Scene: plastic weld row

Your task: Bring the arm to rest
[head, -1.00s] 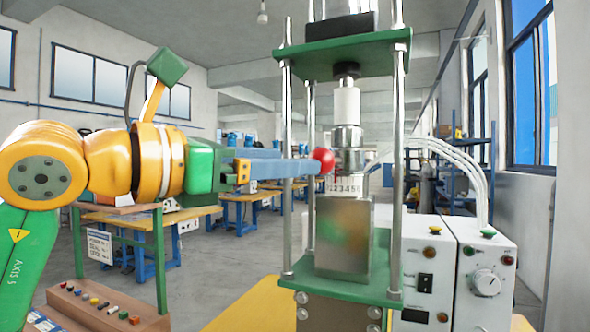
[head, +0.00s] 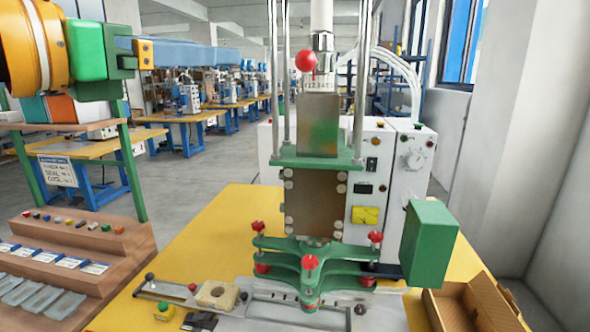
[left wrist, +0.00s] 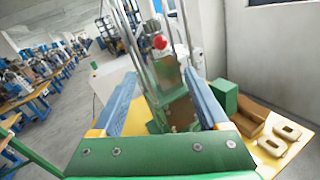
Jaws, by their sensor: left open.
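My left gripper (head: 238,57) is at the upper left of the head view, with its blue fingers pointing right. It is open and empty. The fingertips are left of the press's red ball knob (head: 306,61), with a visible gap in the picture. In the left wrist view the two blue fingers (left wrist: 163,92) stand wide apart, with the press (left wrist: 172,85) and the red knob (left wrist: 160,42) showing between and beyond them. My right gripper is in neither view.
The press stands on a yellow table (head: 215,215) with a green clamp fixture (head: 310,262) below. A white control box (head: 385,165) is behind it. A green box (head: 428,243) and a cardboard tray (head: 470,305) are at right. A wooden stepped rack (head: 80,245) is at left.

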